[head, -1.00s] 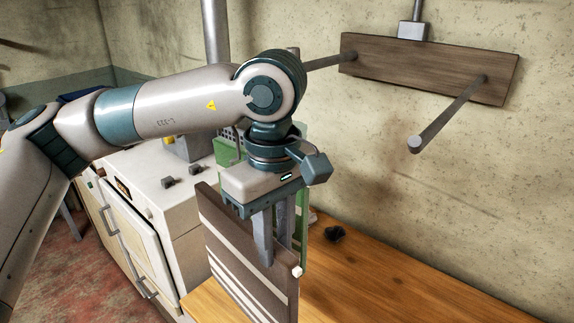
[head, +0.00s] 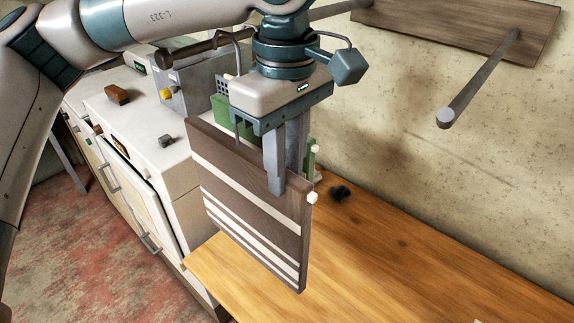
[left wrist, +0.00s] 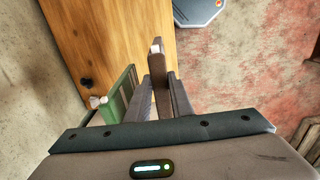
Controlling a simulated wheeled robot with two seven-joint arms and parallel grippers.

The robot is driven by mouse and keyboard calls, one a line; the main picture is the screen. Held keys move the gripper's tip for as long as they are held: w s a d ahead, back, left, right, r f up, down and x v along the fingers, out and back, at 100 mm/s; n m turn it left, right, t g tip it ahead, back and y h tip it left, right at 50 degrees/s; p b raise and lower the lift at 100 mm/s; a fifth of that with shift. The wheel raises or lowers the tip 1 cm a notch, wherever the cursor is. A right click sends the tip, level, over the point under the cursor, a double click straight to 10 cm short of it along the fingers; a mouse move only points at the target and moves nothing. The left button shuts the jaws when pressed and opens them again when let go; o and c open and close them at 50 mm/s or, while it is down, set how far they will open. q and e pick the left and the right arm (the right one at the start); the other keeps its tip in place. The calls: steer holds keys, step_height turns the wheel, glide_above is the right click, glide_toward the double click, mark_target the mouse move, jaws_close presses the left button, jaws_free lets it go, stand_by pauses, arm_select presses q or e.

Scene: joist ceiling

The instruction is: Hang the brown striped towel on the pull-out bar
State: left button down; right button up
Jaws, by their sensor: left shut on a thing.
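The brown striped towel (head: 255,218) has white stripes and hangs as a flat folded panel in front of the wooden worktop. My left gripper (head: 277,190) points down and is shut on its top edge. In the left wrist view, the fingers (left wrist: 160,100) stand either side of the towel (left wrist: 157,75). A small white tip (head: 312,198) shows at the towel's upper right corner. A grey bar (head: 482,78) sticks out from a dark wood board (head: 470,25) on the wall, bare and apart from the towel. A second bar (head: 338,8) is partly hidden behind my arm. My right gripper is not in view.
White cabinets (head: 140,130) stand to the left.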

mark_target(244, 149)
arm_select(q)
steer(key=shift+w+a, duration=0.2)
steer(key=shift+a, duration=0.1)
steer(key=shift+w+a+r+p, duration=0.1)
steer(key=shift+w+a+p, duration=0.7)
steer(key=shift+a, duration=0.25)
steer(key=shift+w+a+p, duration=0.6)
steer(key=shift+w+a, duration=0.25)
steer(key=shift+a, duration=0.25)
steer(key=shift+w+a+p, duration=0.6)
steer(key=shift+w+a, duration=0.25)
steer(key=shift+a, duration=0.2)
steer(key=shift+f+b, duration=1.25)
steer(key=shift+b, duration=0.1)
steer(key=c, duration=1.5)
jaws_free()
steer(key=shift+s, duration=0.1)
